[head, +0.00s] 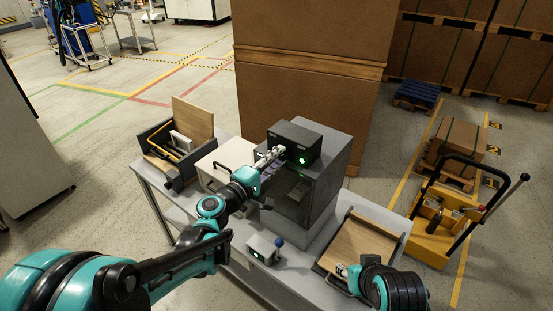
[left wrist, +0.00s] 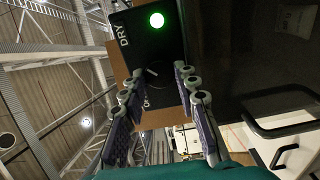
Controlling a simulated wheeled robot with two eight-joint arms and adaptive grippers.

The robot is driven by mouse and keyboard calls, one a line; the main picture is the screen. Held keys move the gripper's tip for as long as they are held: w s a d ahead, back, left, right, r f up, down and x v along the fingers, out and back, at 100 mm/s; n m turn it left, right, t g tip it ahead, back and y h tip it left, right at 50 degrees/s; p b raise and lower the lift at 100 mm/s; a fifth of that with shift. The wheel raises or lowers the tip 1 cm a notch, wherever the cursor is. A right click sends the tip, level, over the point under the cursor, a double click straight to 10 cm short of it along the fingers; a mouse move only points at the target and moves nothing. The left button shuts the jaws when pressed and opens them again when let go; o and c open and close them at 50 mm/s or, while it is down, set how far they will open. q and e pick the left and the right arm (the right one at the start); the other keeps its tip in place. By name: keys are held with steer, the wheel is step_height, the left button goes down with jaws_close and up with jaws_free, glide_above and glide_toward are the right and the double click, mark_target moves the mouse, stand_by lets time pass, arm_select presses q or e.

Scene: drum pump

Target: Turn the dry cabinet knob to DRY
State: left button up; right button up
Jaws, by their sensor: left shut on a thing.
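The dry cabinet (head: 314,182) is a dark grey cabinet on the table, with a black control box (head: 296,136) on top. A green lamp glows on the box's front (head: 302,160) and in the left wrist view (left wrist: 157,20). The round black knob (left wrist: 157,73) with a pale pointer mark sits between my left fingers, near a DRY label (left wrist: 123,36) and a partly hidden second label (left wrist: 146,101). Which label the pointer faces is unclear. My left gripper (head: 279,150) is shut on the knob. My right gripper (head: 342,270) is low at the right; its fingers are too small to judge.
A wooden-based tray (head: 355,245) lies at the right and an open bin (head: 165,150) at the left. A white case (head: 222,165) stands left of the cabinet. Large cartons (head: 310,60) rise behind.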

arm_select(q)
steer(key=o, duration=1.2)
steer(key=shift+c, duration=0.2)
steer(key=shift+s, duration=0.1)
steer(key=v, duration=0.8)
steer(key=shift+f, duration=0.1)
steer(key=s+a+f+m+g+y+b, duration=0.1)
steer(key=s+f+m+g+y+b, duration=0.5)
steer(key=s+f, duration=0.55)
steer(key=s+a+f+m+g+y, duration=0.1)
steer(key=s+a+f+m+y, duration=0.3)
steer(key=s+a, duration=0.5)
steer(key=shift+a+f+m, duration=0.3)
steer(key=shift+a+f, duration=0.7)
